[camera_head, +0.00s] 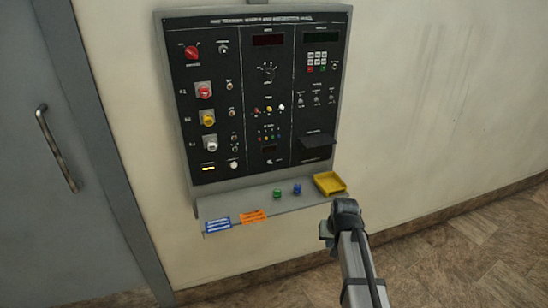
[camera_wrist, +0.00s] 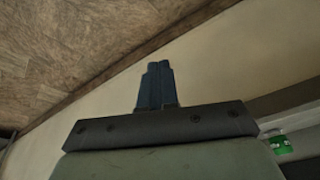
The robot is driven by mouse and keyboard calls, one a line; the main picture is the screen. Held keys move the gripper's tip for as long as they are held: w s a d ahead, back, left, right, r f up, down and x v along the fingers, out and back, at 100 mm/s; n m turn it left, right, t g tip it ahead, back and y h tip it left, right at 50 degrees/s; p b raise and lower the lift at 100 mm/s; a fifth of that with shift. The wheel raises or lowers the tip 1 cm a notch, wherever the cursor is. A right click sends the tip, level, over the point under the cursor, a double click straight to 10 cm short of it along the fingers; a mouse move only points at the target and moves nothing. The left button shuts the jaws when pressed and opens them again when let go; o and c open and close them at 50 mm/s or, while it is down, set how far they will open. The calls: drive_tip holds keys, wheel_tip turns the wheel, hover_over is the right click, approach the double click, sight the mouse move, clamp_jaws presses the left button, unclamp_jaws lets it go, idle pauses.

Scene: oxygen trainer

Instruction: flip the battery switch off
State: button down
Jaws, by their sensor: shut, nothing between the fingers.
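The black control panel (camera_head: 268,190) hangs on the wall in the head view, with knobs, toggles and displays. Its labels are too small to read, so I cannot tell which control is the battery switch. A red rotary knob (camera_head: 191,51) is at its upper left, with a small toggle (camera_head: 223,47) beside it. More small toggles (camera_head: 229,86) run down the left section. My gripper (camera_head: 328,236) is low in front of the shelf's right end, apart from the panel. In the wrist view its fingers (camera_wrist: 157,68) are together and empty, with bare wall beyond.
A grey door (camera_head: 40,200) stands left. Wall right of the panel is clear.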

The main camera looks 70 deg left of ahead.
drive_tip(key=s+a+r+n+y, duration=0.1)
drive_tip(key=s+a+r, duration=0.3)
drive_tip(key=a+r, duration=0.5)
drive_tip(key=s+a+r+n+y, duration=0.1)
drive_tip(key=s+a+r, duration=0.3)
drive_tip(key=a+r, duration=0.5)
approach(270, 162)
drive_tip(key=w+d+r, duration=0.2)
drive_tip(key=w+d, duration=0.2)
drive_tip(key=a, duration=0.1)
drive_tip(key=s+a+r+n+g, duration=0.1)
drive_tip(key=a+r+g+h, duration=0.1)
drive_tip(key=shift+s+a, duration=0.15)
drive_tip(key=shift+a, duration=0.25)
drive_tip(key=shift+x, duration=4.95)
